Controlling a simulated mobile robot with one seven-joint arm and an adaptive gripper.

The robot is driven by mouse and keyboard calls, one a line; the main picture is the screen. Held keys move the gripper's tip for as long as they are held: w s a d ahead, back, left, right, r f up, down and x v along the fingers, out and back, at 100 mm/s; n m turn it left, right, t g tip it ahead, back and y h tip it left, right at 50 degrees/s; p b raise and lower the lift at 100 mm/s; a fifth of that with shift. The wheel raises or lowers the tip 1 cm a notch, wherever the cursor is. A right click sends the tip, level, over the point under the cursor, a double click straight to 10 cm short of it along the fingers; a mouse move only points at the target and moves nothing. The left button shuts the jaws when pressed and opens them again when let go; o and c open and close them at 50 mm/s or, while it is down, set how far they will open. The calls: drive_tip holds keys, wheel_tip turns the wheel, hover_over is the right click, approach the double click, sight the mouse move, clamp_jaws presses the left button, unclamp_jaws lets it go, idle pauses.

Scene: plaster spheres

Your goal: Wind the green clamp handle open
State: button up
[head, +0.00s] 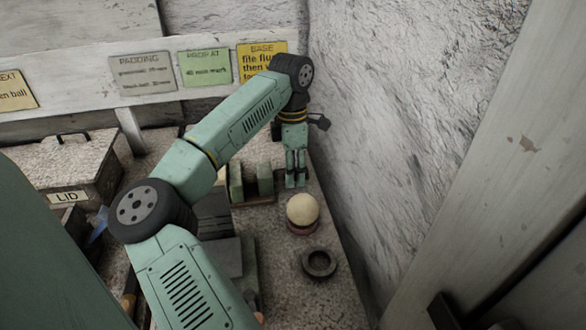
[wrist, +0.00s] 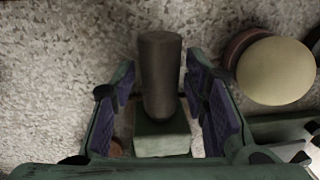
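In the wrist view a dark, rounded cylindrical grip (wrist: 160,75) rises from a green block (wrist: 162,140); they look like the clamp handle. My gripper (wrist: 160,88) has its two fingers apart on either side of the grip. A gap shows on the left; on the right the finger is very close, and contact cannot be told. In the head view my gripper (head: 296,183) points down beside the green uprights (head: 236,186) of a fixture on a wooden base. The handle is not distinguishable there, probably hidden by my gripper.
A cream ball (head: 302,209) sits on a reddish ring close to my gripper; the ball also shows in the wrist view (wrist: 276,71). A dark empty ring (head: 319,262) lies nearer. A rough plaster wall (head: 390,130) rises close on the right. A lidded box (head: 62,165) stands left.

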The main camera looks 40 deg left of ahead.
drive_tip(key=c, duration=0.9)
drive_tip(key=shift+o, duration=0.2)
drive_tip(key=shift+f+b, duration=0.15)
drive_tip(key=shift+b, duration=0.45)
clamp_jaws()
drive_tip(key=b, duration=0.2)
drive_tip(key=t+y+b, duration=0.1)
drive_tip(key=b, duration=0.1)
drive_tip(key=shift+s+f+y, duration=0.15)
drive_tip(key=shift+f+y, duration=0.15)
drive_tip(key=t+y+b, duration=0.1)
drive_tip(key=b, duration=0.5)
drive_tip(key=shift+s+d+f+t+y, duration=0.1)
drive_tip(key=shift+d+f+t+y, duration=0.1)
drive_tip(key=shift+t+y, duration=0.2)
drive_tip(key=t+y+b, duration=0.1)
drive_tip(key=b, duration=0.3)
drive_tip(key=t+y+b, duration=0.1)
drive_tip(key=b, duration=0.4)
drive_tip(key=shift+s+d+r+y, duration=0.1)
drive_tip(key=shift+d+y, duration=0.05)
drive_tip(key=shift+y, duration=0.15)
drive_tip(key=shift+r+t+y+b, duration=0.2)
drive_tip(key=shift+t+y+b, duration=0.2)
drive_tip(key=shift+b, duration=0.8)
drive_tip(key=shift+r+b, duration=0.2)
drive_tip(key=shift+b, duration=0.15)
